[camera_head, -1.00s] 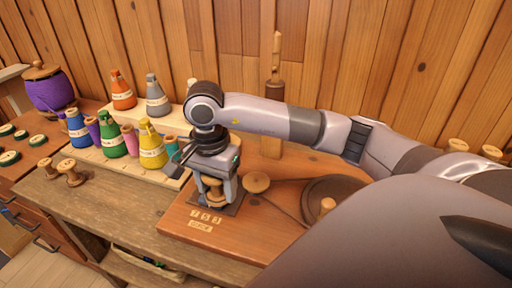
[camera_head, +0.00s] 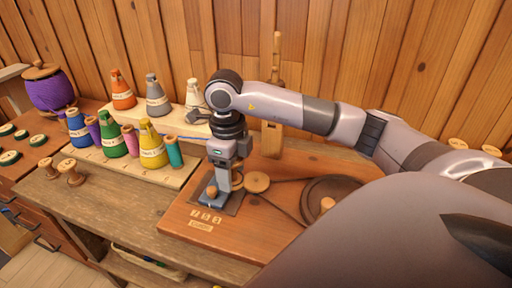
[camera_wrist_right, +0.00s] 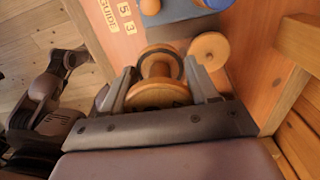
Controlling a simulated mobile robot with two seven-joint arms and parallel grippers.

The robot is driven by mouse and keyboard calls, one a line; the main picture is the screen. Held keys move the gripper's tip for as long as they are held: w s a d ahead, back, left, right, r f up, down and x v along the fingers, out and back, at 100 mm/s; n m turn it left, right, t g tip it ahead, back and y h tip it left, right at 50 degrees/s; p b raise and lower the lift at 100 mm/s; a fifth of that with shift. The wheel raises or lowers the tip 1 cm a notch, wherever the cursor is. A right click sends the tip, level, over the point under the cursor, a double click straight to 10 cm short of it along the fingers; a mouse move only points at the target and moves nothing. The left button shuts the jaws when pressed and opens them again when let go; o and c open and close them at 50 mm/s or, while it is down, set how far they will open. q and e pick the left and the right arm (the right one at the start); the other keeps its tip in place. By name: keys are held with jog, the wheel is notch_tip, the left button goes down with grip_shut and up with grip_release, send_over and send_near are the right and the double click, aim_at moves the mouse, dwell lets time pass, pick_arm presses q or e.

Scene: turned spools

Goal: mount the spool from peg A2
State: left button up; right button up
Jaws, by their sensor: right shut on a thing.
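My right gripper (camera_head: 224,178) points down over the wooden board, beside a grey-blue block with an orange knob (camera_head: 211,191). In the right wrist view, my right gripper (camera_wrist_right: 160,92) is shut on a bare wooden spool (camera_wrist_right: 158,96), with a finger on each side of it. The spool's round flange and a dark ring show between the fingers. In the head view the spool is largely hidden by the gripper. The grey-blue block (camera_wrist_right: 190,27) also shows just beyond the spool in the wrist view. My left gripper is not in view.
The board (camera_head: 185,228) also carries a small wooden disc (camera_head: 257,182) and a larger dark wheel (camera_head: 330,198). A wooden post (camera_head: 272,138) stands behind my gripper. A rack (camera_head: 150,172) of coloured spools and cones stands at left. Two bare spools (camera_head: 72,174) sit further left.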

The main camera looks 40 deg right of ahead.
jog(key=m, duration=0.2)
jog(key=d+m, duration=0.1)
jog(key=m, duration=0.2)
jog(key=d+m, duration=0.1)
jog(key=m, duration=0.1)
jog(key=shift+w+d+r, duration=0.15)
jog(key=d+m, duration=0.2)
jog(key=m, duration=0.4)
jog(key=d+m, duration=0.1)
jog(key=m, duration=0.6)
jog(key=d+r+m, duration=0.1)
jog(key=d+m, duration=0.1)
jog(key=m, duration=0.5)
jog(key=shift+w+d, duration=0.15)
jog(key=shift+d, duration=0.2)
jog(key=shift+f, duration=0.15)
notch_tip(320, 180, down, 4)
jog(key=b, duration=0.3)
jog(key=shift+f+b, duration=0.4)
jog(key=shift+f, duration=0.15)
jog(key=shift+f, duration=0.1)
